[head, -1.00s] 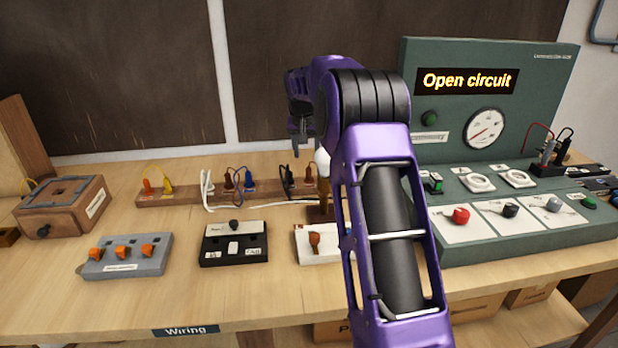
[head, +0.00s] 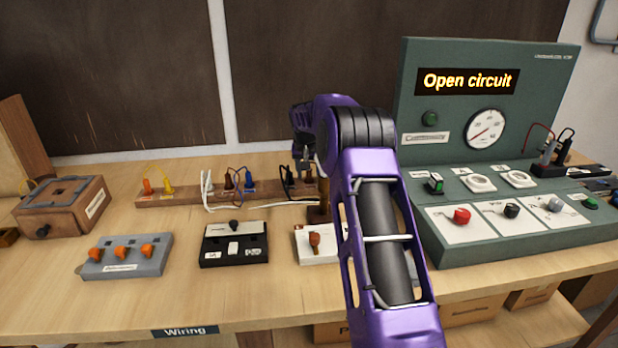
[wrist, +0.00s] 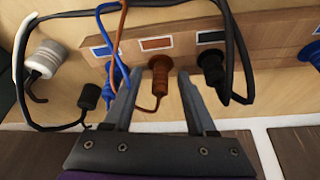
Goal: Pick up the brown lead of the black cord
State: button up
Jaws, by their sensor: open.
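The brown lead shows in the wrist view as a brown plug (wrist: 160,72) with a thin brown wire, beside a brown marker on the wooden rack. My gripper (wrist: 156,84) is open, with one finger on each side of the brown plug. I cannot tell whether either finger touches it. The black plug (wrist: 213,72) is just right of the fingers, and the blue lead (wrist: 112,72) runs close to the left finger. In the head view, my gripper (head: 307,171) is low at the rack's right end, and my arm hides part of that end. The black cord (wrist: 238,45) loops at the right of the wrist view.
The wooden rack (head: 190,195) also holds orange, yellow, white, brown and blue plugs further left. A white plug (wrist: 45,58) and a loose black plug (wrist: 90,96) lie left in the wrist view. The green test panel (head: 415,205) stands right of my arm, reading "Open circuit".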

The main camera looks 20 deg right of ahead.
jog(key=c, duration=0.9)
grip_shut()
jog(key=shift+r, duration=0.1)
